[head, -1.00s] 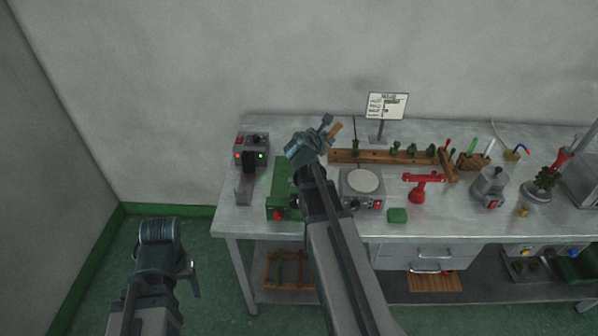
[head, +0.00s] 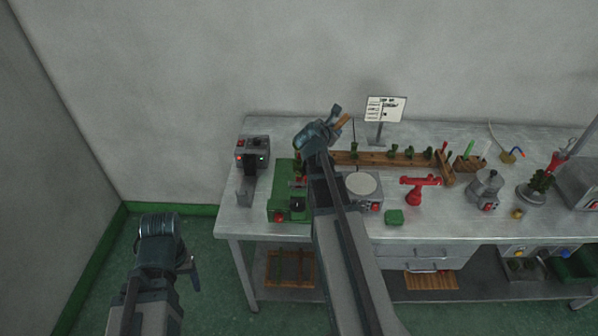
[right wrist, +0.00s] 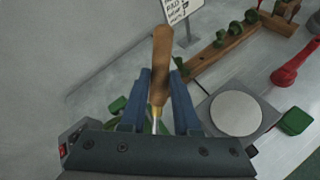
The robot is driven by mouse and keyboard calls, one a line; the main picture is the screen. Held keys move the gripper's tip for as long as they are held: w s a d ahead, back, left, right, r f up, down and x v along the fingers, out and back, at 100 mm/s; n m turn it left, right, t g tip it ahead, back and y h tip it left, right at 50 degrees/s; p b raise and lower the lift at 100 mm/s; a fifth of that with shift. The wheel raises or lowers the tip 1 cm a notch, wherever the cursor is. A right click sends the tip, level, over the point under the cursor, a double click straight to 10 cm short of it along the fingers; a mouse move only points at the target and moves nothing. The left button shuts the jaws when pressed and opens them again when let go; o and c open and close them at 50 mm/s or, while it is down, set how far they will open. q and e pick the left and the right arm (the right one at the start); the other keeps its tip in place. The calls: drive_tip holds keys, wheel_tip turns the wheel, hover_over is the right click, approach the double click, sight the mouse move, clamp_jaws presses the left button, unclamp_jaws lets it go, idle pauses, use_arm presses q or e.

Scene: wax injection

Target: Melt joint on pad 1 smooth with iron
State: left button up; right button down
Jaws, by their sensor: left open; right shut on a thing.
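My right gripper (head: 337,116) is shut on the iron, whose wooden handle (head: 343,120) sticks out past the fingers. In the right wrist view the handle (right wrist: 161,62) rises between the blue fingers (right wrist: 158,100), with a thin metal shaft below it. The iron's tip is hidden. The gripper is above the back of the bench, near the left end of a long wooden rail (head: 375,158). Several green wax pieces (head: 411,152) stand along the rail; I cannot tell which spot is pad 1. My left gripper (head: 193,274) is open and empty, left of the bench.
A green machine (head: 281,202) and a grey control box (head: 253,150) stand at the bench's left. A round-plated device (head: 362,184), green block (head: 394,217) and red stand (head: 420,188) lie in front of the rail. A sign (head: 385,108) stands behind it.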

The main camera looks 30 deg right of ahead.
drive_tip(key=shift+d+r, duration=0.1)
drive_tip(key=shift+r, duration=0.05)
wheel_tip(320, 180, up, 4)
drive_tip(key=p, duration=0.4)
idle(0.4)
